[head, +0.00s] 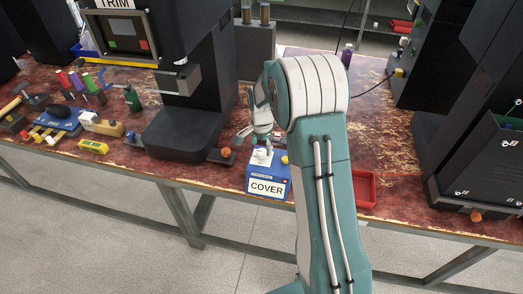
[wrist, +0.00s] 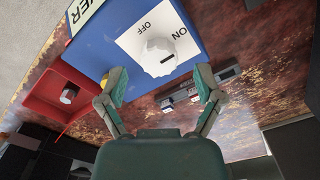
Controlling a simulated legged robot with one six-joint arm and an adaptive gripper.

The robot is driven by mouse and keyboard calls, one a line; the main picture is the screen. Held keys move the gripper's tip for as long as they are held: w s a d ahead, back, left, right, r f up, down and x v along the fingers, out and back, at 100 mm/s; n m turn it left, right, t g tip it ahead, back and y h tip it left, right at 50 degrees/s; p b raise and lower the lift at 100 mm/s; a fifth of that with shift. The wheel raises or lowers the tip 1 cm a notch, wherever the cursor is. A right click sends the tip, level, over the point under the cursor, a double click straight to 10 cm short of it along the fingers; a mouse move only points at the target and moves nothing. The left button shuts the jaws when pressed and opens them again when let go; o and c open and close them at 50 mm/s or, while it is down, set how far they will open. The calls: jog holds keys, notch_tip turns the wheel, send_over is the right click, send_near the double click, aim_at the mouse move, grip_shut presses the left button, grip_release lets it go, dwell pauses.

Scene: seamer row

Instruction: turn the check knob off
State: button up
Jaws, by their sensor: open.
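A blue box labelled COVER (head: 268,182) stands at the table's front edge. It also shows in the wrist view (wrist: 105,45). A white knob (wrist: 157,57) sits on its white plate marked OFF and ON. A dark mark shows on the knob's lower right side, but I cannot tell its setting for sure. No check label is readable. My gripper (wrist: 160,82) is open, with one finger either side of the knob's line and short of it. In the head view my gripper (head: 262,143) is over the box, partly hidden by my arm.
A red tray (head: 366,190) lies right of the box; in the wrist view the red tray (wrist: 62,75) holds a metallic piece. A small block with an orange knob (head: 224,154) sits just left. Black machines (head: 185,100) stand behind; tools crowd the table's left end.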

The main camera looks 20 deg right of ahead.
jog(key=shift+f, duration=1)
jog(key=c, duration=1.1)
jog(key=shift+n, duration=0.5)
jog(key=shift+c, duration=0.2)
jog(key=n, duration=0.3)
jog(key=shift+n, duration=0.4)
jog(key=n, duration=0.4)
jog(key=shift+n, duration=0.3)
jog(key=n, duration=0.4)
jog(key=shift+n, duration=2.2)
